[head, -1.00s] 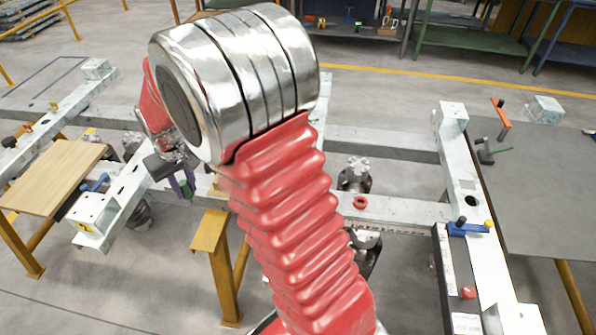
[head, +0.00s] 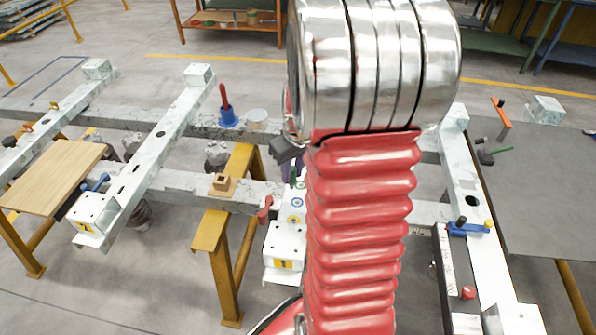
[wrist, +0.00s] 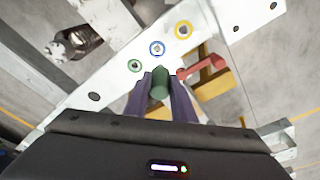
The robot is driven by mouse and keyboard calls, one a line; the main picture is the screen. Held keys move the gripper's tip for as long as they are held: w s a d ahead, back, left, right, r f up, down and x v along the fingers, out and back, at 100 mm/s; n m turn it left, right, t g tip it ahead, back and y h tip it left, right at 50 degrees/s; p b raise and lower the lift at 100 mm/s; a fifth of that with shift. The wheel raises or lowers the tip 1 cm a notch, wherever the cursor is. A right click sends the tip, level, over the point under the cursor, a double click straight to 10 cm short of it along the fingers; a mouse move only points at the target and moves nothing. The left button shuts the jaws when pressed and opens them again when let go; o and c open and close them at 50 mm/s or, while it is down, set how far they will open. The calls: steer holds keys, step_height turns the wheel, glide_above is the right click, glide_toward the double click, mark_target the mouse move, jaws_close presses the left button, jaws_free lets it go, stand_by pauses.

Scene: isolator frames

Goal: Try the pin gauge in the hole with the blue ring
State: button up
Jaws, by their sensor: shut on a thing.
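The pin gauge shows in the wrist view as a short green cylinder (wrist: 159,83) between the purple fingers of my gripper (wrist: 159,88), which is shut on it. The hole with the blue ring (wrist: 156,48) is in a pale beam just ahead of the pin's end in that picture, apart from it. The green-ringed hole (wrist: 134,65) is to its left and the yellow-ringed hole (wrist: 183,29) to its right. In the head view, the blue ring (head: 296,203) shows left of my red arm sleeve, below my gripper (head: 291,174), which is partly hidden by my arm.
A red clamp handle (head: 265,208) stands close left of the ringed holes; it also shows in the wrist view (wrist: 200,69). My arm hides part of the frame.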

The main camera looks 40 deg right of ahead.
steer(key=shift+s+d, duration=0.45)
steer(key=shift+s, duration=0.05)
steer(key=shift+f, duration=0.1)
steer(key=shift+f, duration=2.1)
steer(key=shift+s, duration=0.1)
steer(key=shift+f, duration=1.2)
stand_by(0.5)
step_height(320, 180, up, 8)
steer(key=shift+f, duration=0.2)
stand_by(1.0)
